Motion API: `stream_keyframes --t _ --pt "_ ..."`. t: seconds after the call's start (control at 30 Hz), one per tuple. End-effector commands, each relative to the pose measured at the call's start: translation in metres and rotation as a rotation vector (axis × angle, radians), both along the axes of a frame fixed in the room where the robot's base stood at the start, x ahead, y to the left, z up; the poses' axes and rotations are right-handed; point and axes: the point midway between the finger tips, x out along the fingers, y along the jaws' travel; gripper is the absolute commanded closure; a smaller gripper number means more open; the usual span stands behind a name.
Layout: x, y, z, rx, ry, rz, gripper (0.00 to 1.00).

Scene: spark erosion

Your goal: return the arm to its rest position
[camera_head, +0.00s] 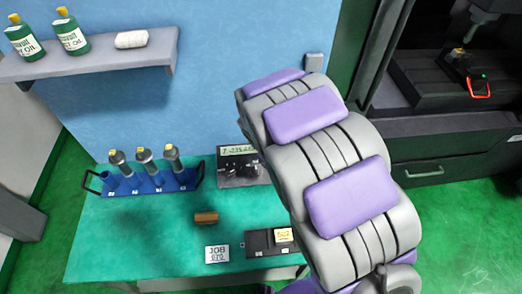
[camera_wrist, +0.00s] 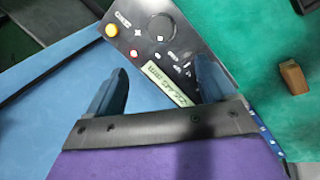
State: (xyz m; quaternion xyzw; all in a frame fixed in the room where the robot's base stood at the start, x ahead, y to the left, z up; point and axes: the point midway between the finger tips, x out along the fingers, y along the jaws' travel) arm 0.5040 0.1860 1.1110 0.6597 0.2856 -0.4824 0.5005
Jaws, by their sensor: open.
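My arm, with grey segments and purple pads, rises across the right half of the head view and bends over toward the wall and table. My gripper is hidden behind it there. In the wrist view my gripper (camera_wrist: 160,82) has its two dark blue fingers wide apart, with nothing held between them. Beyond the fingers is a dark control unit (camera_wrist: 150,50) with a yellow-orange knob and a pale readout. The unit also shows on the table in the head view (camera_head: 240,170), partly covered by my arm. I cannot tell the gap between fingers and unit.
The green table (camera_head: 120,235) holds a blue rack (camera_head: 150,181) of tool holders, a brown block (camera_head: 206,217), a white card (camera_head: 217,254) and a dark box (camera_head: 262,243). A shelf (camera_head: 90,62) with bottles hangs at upper left. A dark machine (camera_head: 430,150) stands at right.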

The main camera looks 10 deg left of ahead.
Motion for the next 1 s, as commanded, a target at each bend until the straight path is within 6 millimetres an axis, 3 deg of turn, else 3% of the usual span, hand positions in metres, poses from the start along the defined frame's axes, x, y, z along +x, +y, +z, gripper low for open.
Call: stream_keyframes --t 0.33,0.43,0.53,0.67,0.8,1.0 --pt "-0.001 -0.007 0.003 0.000 0.001 -0.023 0.16" --pt "-0.008 -0.028 0.011 0.000 0.008 -0.095 0.16" --pt "-0.022 -0.062 0.026 0.006 0.019 -0.215 0.16" --pt "-0.052 -0.107 0.045 0.023 0.050 -0.398 0.16" --pt "-0.095 -0.145 0.059 0.044 0.098 -0.581 0.16" --pt "-0.166 -0.179 0.072 0.094 0.178 -0.821 0.16"
